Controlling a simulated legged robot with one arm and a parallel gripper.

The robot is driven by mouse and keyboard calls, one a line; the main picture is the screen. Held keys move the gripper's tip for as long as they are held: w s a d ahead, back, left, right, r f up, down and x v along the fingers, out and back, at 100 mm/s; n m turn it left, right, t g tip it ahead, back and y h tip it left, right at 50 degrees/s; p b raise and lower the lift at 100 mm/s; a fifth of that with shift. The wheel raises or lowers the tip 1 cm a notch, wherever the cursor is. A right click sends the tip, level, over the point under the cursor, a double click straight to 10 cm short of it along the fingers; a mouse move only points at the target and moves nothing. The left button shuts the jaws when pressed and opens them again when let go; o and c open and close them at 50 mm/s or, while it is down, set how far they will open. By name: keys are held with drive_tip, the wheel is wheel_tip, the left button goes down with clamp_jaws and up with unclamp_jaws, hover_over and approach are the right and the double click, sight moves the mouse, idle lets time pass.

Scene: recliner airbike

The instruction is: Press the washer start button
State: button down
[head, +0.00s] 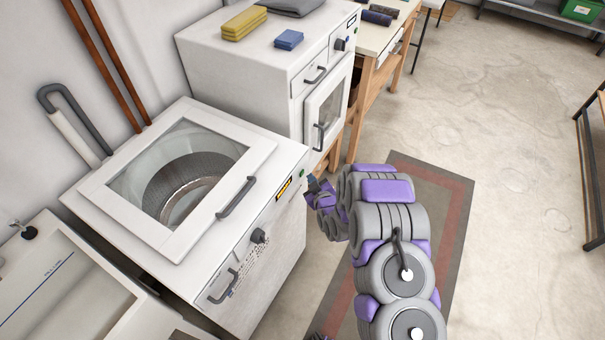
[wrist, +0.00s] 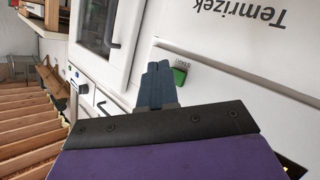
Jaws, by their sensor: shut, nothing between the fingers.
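The washer (head: 108,180) is a white top-loader with a glass lid at the left in the head view. A small green start button (head: 301,173) sits at the far end of its front panel, past a yellow label. In the wrist view the green button (wrist: 180,76) stands out from the white panel, beside a small label. My gripper (head: 312,181) is close in front of that end of the panel. In the wrist view my gripper (wrist: 159,68) is shut and empty, its tips just left of the button. I cannot tell whether they touch it.
A white front-door machine (head: 240,70) stands behind the washer, with yellow (head: 244,23) and blue (head: 289,39) folded items on top. A wooden table (head: 372,38) is beyond it.

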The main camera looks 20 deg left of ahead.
drive_tip(key=shift+a, duration=0.1)
drive_tip(key=shift+a, duration=0.3)
drive_tip(key=shift+a, duration=0.35)
idle(0.8)
drive_tip(key=shift+r, duration=0.1)
drive_tip(key=shift+d+p, duration=0.3)
drive_tip(key=shift+d, duration=0.45)
drive_tip(key=shift+s+d+p, duration=0.2)
drive_tip(key=shift+d+p, duration=0.25)
drive_tip(key=shift+d, duration=2.1)
